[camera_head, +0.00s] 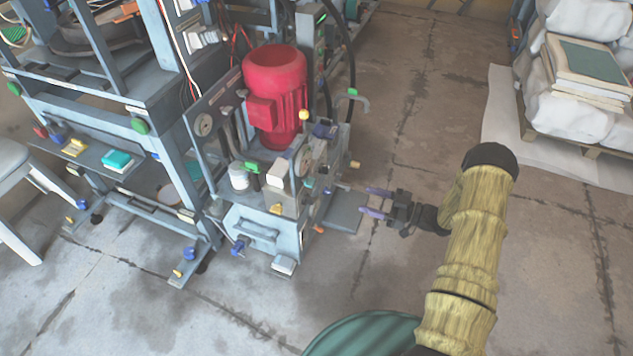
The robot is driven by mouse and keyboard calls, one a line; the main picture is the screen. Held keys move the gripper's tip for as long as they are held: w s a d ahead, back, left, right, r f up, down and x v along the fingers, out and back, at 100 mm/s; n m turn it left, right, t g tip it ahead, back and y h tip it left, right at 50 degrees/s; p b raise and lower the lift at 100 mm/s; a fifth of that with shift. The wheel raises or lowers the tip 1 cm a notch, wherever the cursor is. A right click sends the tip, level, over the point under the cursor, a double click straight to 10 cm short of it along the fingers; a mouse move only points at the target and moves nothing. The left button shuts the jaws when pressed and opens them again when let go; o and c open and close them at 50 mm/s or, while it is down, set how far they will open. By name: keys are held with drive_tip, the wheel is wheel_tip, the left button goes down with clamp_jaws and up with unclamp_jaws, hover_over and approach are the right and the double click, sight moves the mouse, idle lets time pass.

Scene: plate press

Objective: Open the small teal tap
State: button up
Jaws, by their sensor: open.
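A small teal spot (310,182), which looks like the teal tap, sits on the right side of the press's pump unit, below the red motor. It is too small to tell its handle's position. My gripper (364,200) is to the right of it, pointing left, with its two purple-tipped fingers apart and nothing between them. A gap shows between the fingertips and the teal spot.
The red motor (276,90) stands on the grey pump unit (255,225). Loaded pallets (575,145) stand at upper right. Floor between is clear.

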sight(310, 182)
drive_tip(key=b+x, duration=0.3)
drive_tip(key=x, duration=1.4)
drive_tip(key=shift+a, duration=0.2)
drive_tip(key=shift+w, duration=0.1)
drive_tip(key=c, duration=1)
